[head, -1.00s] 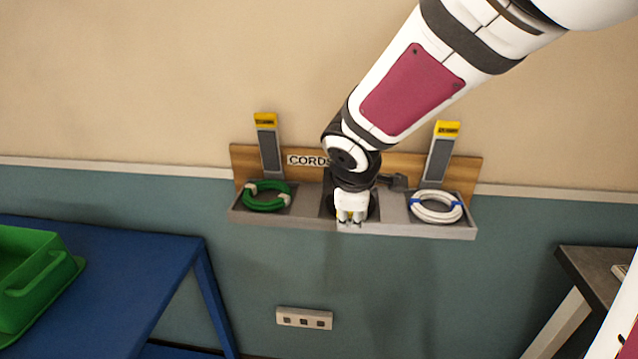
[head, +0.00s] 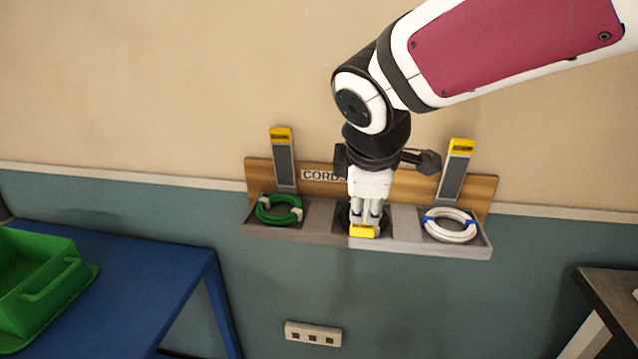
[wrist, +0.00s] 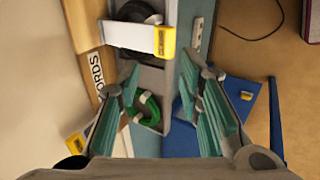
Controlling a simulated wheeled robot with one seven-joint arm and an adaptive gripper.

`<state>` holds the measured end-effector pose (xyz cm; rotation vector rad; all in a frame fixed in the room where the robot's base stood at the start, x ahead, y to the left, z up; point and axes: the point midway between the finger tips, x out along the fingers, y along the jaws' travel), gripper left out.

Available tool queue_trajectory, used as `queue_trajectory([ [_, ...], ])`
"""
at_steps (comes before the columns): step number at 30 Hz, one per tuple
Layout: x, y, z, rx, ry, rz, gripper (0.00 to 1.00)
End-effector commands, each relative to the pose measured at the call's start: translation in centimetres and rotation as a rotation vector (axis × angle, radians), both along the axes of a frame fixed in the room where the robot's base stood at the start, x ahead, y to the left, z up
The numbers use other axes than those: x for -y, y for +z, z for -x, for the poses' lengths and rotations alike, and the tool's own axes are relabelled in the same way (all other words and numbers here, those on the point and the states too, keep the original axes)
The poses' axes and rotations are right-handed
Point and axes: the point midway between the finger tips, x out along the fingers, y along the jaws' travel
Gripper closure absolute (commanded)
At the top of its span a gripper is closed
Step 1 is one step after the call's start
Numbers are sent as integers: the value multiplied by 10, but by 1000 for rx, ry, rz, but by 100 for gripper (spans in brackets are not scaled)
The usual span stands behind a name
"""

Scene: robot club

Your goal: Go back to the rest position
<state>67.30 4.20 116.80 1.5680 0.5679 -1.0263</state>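My gripper (head: 368,222) hangs in front of the wall rack's middle compartment in the head view. In the wrist view my gripper (wrist: 160,72) has its teal-lined fingers spread apart, with nothing between them. A black coiled cord (wrist: 137,11) lies in the middle compartment, partly covered by a pale strap (wrist: 128,34) with a yellow end (wrist: 166,41). That yellow end (head: 363,231) sits at the rack's front edge in the head view, just below my fingertips. I cannot tell whether they touch it.
The grey rack (head: 320,237) also holds a green cord (head: 264,214) and a white cord (head: 450,236); straps (head: 284,165) and (head: 453,180) stand raised behind them. A blue table (head: 130,290) with a green bin (head: 38,280) is at left, a dark table (head: 612,300) at right.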

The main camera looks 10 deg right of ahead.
Motion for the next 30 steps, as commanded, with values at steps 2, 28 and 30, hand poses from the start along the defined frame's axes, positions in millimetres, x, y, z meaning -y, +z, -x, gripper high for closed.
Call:
queue_trajectory([
  [2,-1,6,3,2,0,-2,67],
  [28,50,4,139,-3,-729,-447,67],
  [30,51,-1,161,-8,-857,-530,67],
])
